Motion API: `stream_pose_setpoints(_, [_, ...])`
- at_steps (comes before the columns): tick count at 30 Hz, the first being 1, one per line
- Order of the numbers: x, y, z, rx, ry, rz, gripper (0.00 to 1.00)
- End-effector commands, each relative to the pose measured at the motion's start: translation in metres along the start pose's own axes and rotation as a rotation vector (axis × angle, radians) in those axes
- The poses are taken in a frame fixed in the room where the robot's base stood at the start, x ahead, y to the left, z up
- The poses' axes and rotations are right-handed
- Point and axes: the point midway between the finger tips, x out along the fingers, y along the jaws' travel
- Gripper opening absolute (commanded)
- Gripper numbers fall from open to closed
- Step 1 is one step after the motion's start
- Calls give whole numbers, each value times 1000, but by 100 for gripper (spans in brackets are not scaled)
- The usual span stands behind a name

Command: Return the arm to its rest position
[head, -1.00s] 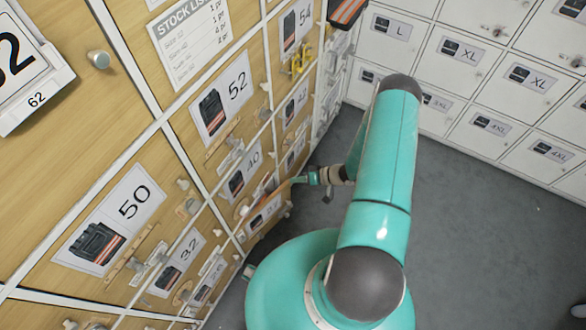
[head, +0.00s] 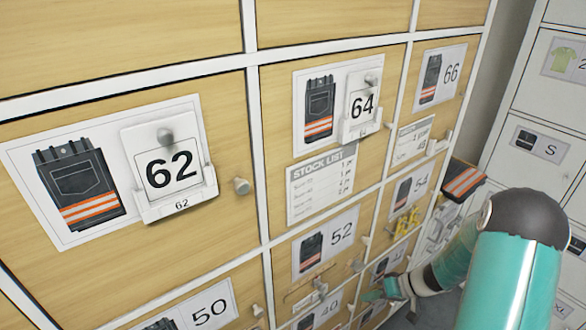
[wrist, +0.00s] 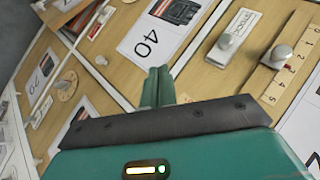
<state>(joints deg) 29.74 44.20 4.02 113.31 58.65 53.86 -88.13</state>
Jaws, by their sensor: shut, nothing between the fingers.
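My gripper (head: 371,296) shows small and low in the head view, in front of the lower cabinet doors below the number 52 label (head: 326,245). My teal arm reaches to it from the lower right. In the wrist view my gripper's teal fingers (wrist: 158,84) are together and empty. They point toward a wooden door with the number 40 label (wrist: 153,40). I cannot tell the exact gap between fingertips and door.
Wooden cabinet doors carry knobs, such as a grey knob (head: 242,186), and number cards like 62 (head: 168,168) and 64 (head: 361,106). A stock list (head: 321,186) hangs on one door. Dark folded workwear with orange stripes (head: 463,183) sticks out at right. White lockers (head: 535,150) stand beyond.

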Motion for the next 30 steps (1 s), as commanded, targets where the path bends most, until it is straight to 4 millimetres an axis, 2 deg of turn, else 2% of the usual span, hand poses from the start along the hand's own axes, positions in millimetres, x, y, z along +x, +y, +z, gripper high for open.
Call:
stream_pose_setpoints(1, [-11,-18,-8,-14,-23,22,0])
stream_pose_setpoints(6, [-41,-71,-18,-23,-97,97,0])
stream_pose_setpoints(13, [-78,-140,-19,-30,-161,227,0])
stream_pose_setpoints(21, [-120,-211,-5,-31,-169,405,0])
stream_pose_setpoints(30, [-164,-275,25,-27,-84,604,0])
